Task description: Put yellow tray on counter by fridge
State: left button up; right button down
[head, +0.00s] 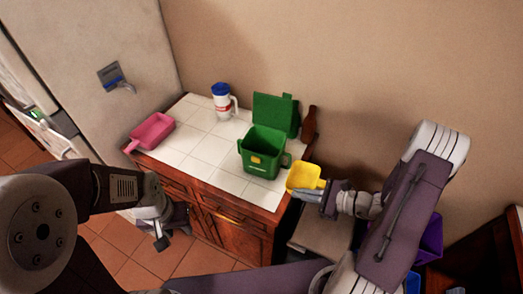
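The yellow tray (303,177) is at the right end of the white-tiled counter (200,150), its handle side toward my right gripper (318,193). My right gripper comes in from the right and appears shut on the tray's handle; the fingers partly hide that end. The tray looks held at or just past the counter's right edge; I cannot tell whether it touches the counter. My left gripper (166,232) hangs in front of the counter's drawers, empty, with its fingers apart. The fridge (95,60) stands at the left end of the counter.
A pink tray (152,132) lies on the counter's left end near the fridge. A white jug with blue lid (223,103), an open green bin (263,155) and a brown bottle (309,124) also stand there. Tiles between the pink tray and bin are clear.

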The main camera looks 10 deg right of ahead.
aim_at(200, 142)
jog(key=i+j+z, duration=0.1)
jog(key=j+z, duration=0.35)
jog(key=j, duration=0.45)
jog(key=j+z, duration=0.5)
jog(key=j, duration=0.4)
jog(key=j+z, duration=0.35)
jog(key=j, duration=0.4)
jog(key=k+j+z, duration=0.15)
jog(key=j+z, duration=0.2)
jog(key=j, duration=0.35)
jog(key=i+j, duration=0.1)
jog(key=i, duration=0.3)
